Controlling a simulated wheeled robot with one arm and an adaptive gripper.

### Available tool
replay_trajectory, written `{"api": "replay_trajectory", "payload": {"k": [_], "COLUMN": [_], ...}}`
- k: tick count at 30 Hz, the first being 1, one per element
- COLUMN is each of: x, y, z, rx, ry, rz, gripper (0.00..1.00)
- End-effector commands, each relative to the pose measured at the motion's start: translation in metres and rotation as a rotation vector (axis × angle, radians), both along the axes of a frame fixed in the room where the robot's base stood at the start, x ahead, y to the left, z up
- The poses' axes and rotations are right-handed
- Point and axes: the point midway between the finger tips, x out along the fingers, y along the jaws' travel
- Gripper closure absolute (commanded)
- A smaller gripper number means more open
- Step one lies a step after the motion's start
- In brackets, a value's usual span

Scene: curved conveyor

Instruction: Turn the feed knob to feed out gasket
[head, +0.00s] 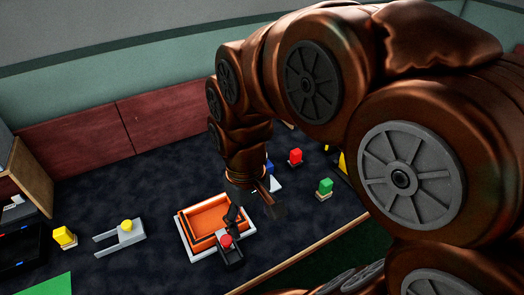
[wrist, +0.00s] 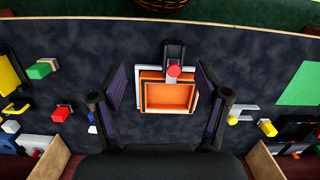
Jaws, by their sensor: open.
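A red knob (head: 226,241) sits on a dark narrow base (head: 232,258) at the near edge of a square orange tray (head: 186,222) with a white outer rim. In the wrist view the red knob (wrist: 174,71) is at the tray's upper edge, between my spread fingers. My gripper (wrist: 160,85) is open and empty above the tray, with a finger on each side. In the head view my gripper (head: 250,205) hangs over the tray's right side and partly hides it. No label shows which knob is the feed knob, and I see no gasket I can identify.
A grey forked piece with a yellow knob (head: 126,225) lies left of the tray. A yellow block (head: 64,236) is farther left. Red (head: 295,156) and green (head: 325,186) blocks stand to the right. A wooden box (head: 28,178) is at the far left. Dark tabletop between them is clear.

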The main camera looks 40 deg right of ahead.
Motion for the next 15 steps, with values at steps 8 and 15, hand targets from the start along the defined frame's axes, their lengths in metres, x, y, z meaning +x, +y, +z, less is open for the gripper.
{"api": "replay_trajectory", "payload": {"k": [8, 15], "x": [0.087, 0.155], "y": [-0.03, -0.067], "z": [0.001, -0.01], "rx": [0.014, 0.017], "ry": [-0.03, -0.056], "rz": [-0.007, -0.021], "gripper": [0.25, 0.25]}}
